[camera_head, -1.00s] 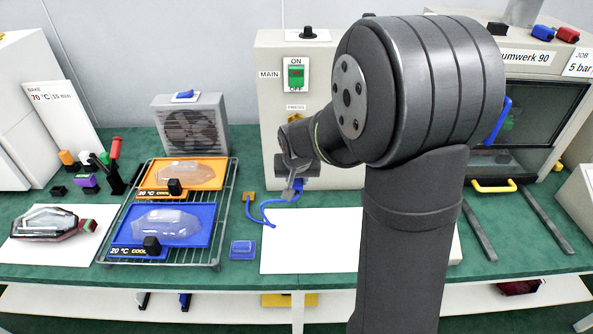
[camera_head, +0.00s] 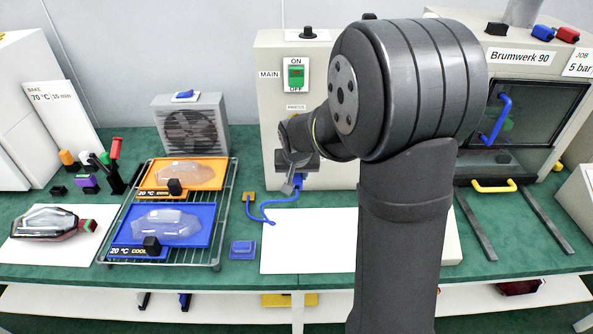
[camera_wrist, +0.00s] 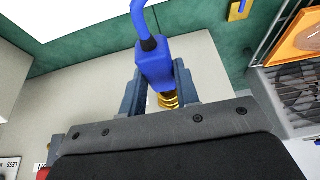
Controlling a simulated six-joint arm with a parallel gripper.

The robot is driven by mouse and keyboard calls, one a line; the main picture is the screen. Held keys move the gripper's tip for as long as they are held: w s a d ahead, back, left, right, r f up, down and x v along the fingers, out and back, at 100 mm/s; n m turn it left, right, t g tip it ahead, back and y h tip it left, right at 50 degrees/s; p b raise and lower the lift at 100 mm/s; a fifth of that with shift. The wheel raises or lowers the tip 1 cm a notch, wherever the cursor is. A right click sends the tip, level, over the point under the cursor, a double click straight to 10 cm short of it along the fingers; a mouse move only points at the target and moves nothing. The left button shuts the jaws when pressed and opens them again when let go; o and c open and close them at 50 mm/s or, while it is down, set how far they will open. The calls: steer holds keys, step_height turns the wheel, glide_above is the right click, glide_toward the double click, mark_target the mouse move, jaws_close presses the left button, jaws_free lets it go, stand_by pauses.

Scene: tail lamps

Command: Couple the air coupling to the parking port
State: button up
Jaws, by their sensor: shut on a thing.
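My gripper (camera_head: 292,184) is in front of the press cabinet's lower face, just above the bench. In the wrist view its two jaws are shut on the sides of the blue air coupling (camera_wrist: 155,66). A blue hose leaves the coupling's black collar. A ribbed brass fitting (camera_wrist: 168,100) shows past the coupling between the jaws; I cannot tell whether it is seated in anything. In the head view the coupling (camera_head: 298,182) is a small blue patch beside the gripper. I cannot make out the parking port; my arm hides part of the cabinet.
The blue hose (camera_head: 265,215) lies curved on the green bench near a small brass-coloured block (camera_head: 248,197). A wire rack (camera_head: 217,240) with orange and blue trays and a fan (camera_head: 190,130) stand to the left. A white sheet (camera_head: 305,245) lies in front. The press window (camera_head: 530,110) is to the right.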

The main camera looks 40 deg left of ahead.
steer(key=shift+w+a, duration=0.1)
stand_by(0.3)
steer(key=shift+w+a, duration=0.6)
steer(key=shift+a, duration=0.05)
steer(key=o, duration=1.2)
steer(key=shift+c, duration=0.2)
steer(key=v, duration=1.7)
steer(key=shift+r, duration=0.2)
steer(key=shift+d, duration=0.1)
